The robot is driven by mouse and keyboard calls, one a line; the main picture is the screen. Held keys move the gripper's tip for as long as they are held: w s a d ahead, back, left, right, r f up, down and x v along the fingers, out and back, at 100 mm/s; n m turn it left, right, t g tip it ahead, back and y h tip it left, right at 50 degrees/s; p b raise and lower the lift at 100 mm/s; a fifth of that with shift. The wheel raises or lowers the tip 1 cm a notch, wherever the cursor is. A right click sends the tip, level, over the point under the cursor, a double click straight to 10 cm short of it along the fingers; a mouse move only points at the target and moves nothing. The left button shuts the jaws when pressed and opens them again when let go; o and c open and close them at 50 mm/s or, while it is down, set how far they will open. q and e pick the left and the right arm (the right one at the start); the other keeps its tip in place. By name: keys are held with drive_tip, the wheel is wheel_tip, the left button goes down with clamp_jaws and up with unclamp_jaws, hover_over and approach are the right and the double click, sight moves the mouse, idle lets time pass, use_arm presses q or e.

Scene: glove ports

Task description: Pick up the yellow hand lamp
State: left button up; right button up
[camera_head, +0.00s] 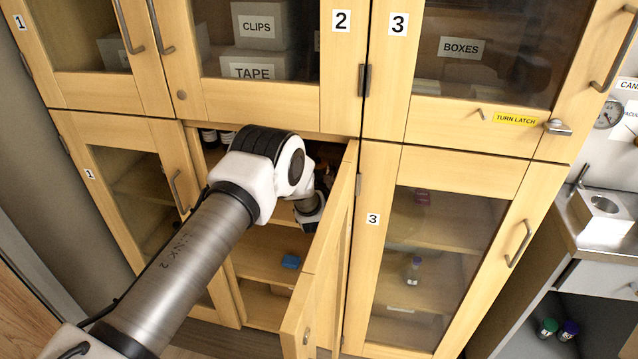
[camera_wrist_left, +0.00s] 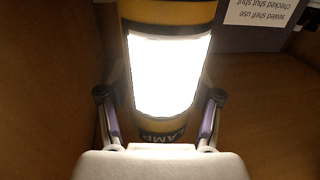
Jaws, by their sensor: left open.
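The yellow hand lamp (camera_wrist_left: 168,75) fills the upper middle of the left wrist view. It has a bright white glowing panel, dark bands and a label ending in "AMP". My left gripper (camera_wrist_left: 160,95) is open, with one finger on each side of the lamp and the lamp between them. I cannot tell whether the fingers touch it. In the head view my left arm reaches into the open lower middle cabinet, and the left gripper (camera_head: 322,192) is partly hidden by its wrist and the door. The lamp cannot be made out there. My right gripper is not in view.
The open wooden door (camera_head: 318,268) stands close to the right of my left arm. A dark box with a paper label (camera_wrist_left: 255,14) is behind the lamp to the right. The neighbouring cabinets are shut.

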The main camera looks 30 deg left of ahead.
use_arm(q)
drive_tip(key=c, duration=1.2)
clamp_jaws()
